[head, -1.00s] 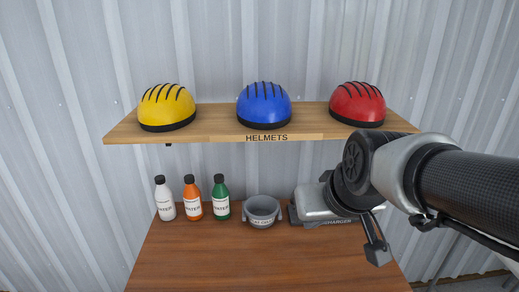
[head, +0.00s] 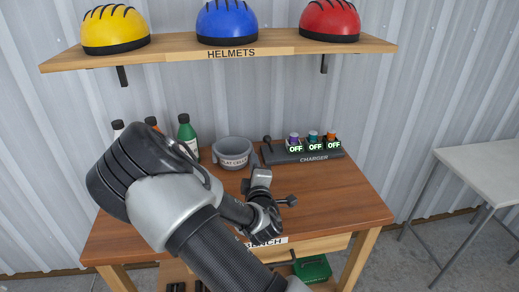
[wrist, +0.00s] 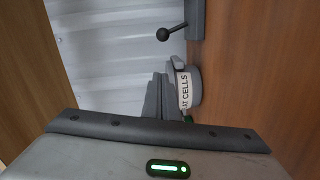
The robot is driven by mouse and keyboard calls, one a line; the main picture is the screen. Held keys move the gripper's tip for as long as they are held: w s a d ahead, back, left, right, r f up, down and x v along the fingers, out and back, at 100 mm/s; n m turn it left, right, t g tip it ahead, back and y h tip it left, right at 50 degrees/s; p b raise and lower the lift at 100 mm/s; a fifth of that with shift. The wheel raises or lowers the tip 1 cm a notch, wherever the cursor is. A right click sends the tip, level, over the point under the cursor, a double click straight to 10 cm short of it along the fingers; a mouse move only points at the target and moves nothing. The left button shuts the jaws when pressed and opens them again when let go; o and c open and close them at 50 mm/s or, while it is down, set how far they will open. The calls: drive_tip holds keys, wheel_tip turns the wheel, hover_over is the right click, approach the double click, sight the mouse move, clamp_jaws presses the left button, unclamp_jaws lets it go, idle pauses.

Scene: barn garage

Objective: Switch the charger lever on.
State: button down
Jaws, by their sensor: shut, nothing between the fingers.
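The grey charger (head: 318,153) stands at the back right of the bench. Three cells, with purple, teal and orange tops, sit in it, each above a lit OFF sign. Its lever (head: 267,140), a short rod with a black ball, is at its left end. In the wrist view the lever ball (wrist: 163,34) is at the top, on a rod from the charger's edge (wrist: 196,18). My gripper (head: 260,175) is shut and empty, in front of the charger's left end and apart from the lever. In the wrist view its fingers (wrist: 160,97) point toward the lever side.
A grey cup labelled FLAT CELLS (head: 232,152) stands left of the charger; it shows beside my fingers in the wrist view (wrist: 187,88). Bottles (head: 187,130) stand further left, partly behind my arm. A helmet shelf (head: 180,55) hangs above. The bench's right front is clear.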

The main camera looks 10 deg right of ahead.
sight(269, 144)
drive_tip(key=shift+a+n, duration=0.25)
drive_tip(key=shift+n, duration=0.05)
drive_tip(key=shift+w, duration=0.3)
drive_tip(key=w, duration=0.9)
drive_tip(key=shift+w+d+f, duration=0.1)
drive_tip(key=shift+w+d, duration=0.2)
drive_tip(key=shift+d, duration=0.05)
drive_tip(key=shift+w+d+f, duration=0.1)
drive_tip(key=shift+d+f, duration=0.05)
drive_tip(key=shift+d, duration=0.5)
drive_tip(key=shift+w+d+f, duration=0.1)
drive_tip(key=shift+d, duration=0.5)
drive_tip(key=shift+d+f, duration=0.1)
drive_tip(key=shift+d, duration=0.55)
drive_tip(key=shift+d, duration=0.1)
